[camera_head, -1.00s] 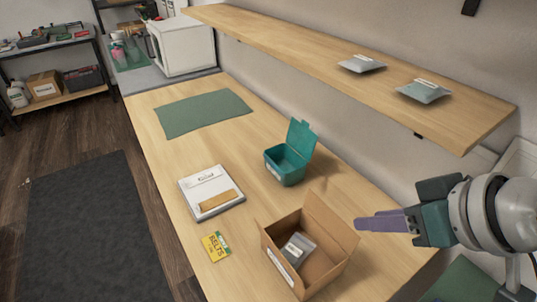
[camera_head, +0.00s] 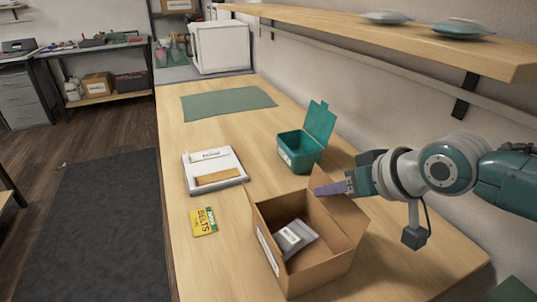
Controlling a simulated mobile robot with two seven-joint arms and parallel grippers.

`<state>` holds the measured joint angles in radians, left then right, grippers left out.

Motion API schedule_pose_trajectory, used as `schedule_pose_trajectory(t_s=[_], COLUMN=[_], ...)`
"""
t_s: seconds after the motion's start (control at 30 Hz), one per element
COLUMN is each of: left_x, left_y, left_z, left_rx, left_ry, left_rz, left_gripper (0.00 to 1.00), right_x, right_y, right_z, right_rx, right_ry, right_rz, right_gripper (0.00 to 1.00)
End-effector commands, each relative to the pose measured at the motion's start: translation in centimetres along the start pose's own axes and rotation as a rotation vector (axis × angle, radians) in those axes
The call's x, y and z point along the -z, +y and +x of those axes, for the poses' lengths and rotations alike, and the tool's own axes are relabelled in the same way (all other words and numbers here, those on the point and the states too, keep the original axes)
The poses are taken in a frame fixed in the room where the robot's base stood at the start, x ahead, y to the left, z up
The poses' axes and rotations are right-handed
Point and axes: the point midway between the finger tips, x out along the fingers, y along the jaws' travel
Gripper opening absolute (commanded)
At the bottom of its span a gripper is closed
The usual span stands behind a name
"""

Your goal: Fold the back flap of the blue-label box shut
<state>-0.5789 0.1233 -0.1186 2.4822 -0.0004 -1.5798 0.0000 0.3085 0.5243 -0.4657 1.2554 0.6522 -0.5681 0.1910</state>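The open cardboard box (camera_head: 328,265) stands at the front of the workbench. A pale label shows on its left side; its blue colour is hard to make out. The box's tall flaps stand up at its right and far sides, and a grey packet (camera_head: 294,238) lies inside. My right gripper (camera_head: 330,188) reaches in from the right, its purple fingers together as one block, with nothing seen between them. The fingertips are at the top of the raised flaps by the far right corner; whether they touch cannot be told. My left gripper is out of view.
A teal open-lidded bin (camera_head: 299,150) stands just behind the box. A white tray (camera_head: 213,172) and a yellow belts card (camera_head: 203,221) lie to the left. A green mat (camera_head: 228,103) lies farther back. A wooden shelf (camera_head: 400,42) overhangs the right side.

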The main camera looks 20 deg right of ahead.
Motion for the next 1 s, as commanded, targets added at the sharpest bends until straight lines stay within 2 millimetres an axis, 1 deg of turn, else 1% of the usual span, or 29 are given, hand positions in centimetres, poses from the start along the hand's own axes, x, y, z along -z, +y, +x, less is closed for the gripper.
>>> schedule_pose_trajectory(t_s=[0.03, 0.13, 0.47, 0.77, 1.0], left_x=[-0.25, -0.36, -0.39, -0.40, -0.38], left_y=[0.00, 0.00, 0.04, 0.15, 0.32], left_z=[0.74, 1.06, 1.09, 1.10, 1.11], left_rx=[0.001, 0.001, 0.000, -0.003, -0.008], left_ry=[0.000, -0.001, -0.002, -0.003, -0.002], left_rz=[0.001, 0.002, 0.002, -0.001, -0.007], left_gripper=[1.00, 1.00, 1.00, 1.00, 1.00], right_x=[-0.17, -0.08, 0.01, 0.00, -0.01], right_y=[0.03, 0.03, -0.04, -0.01, -0.01], right_z=[0.91, 1.58, 1.82, 1.80, 1.79], right_rx=[0.000, 0.000, 0.000, 0.000, 0.000], right_ry=[0.002, 0.002, 0.000, 0.000, 0.000], right_rz=[0.000, 0.000, -0.001, -0.001, -0.001], right_gripper=[0.34, 0.34, 0.34, 0.01, 0.00])
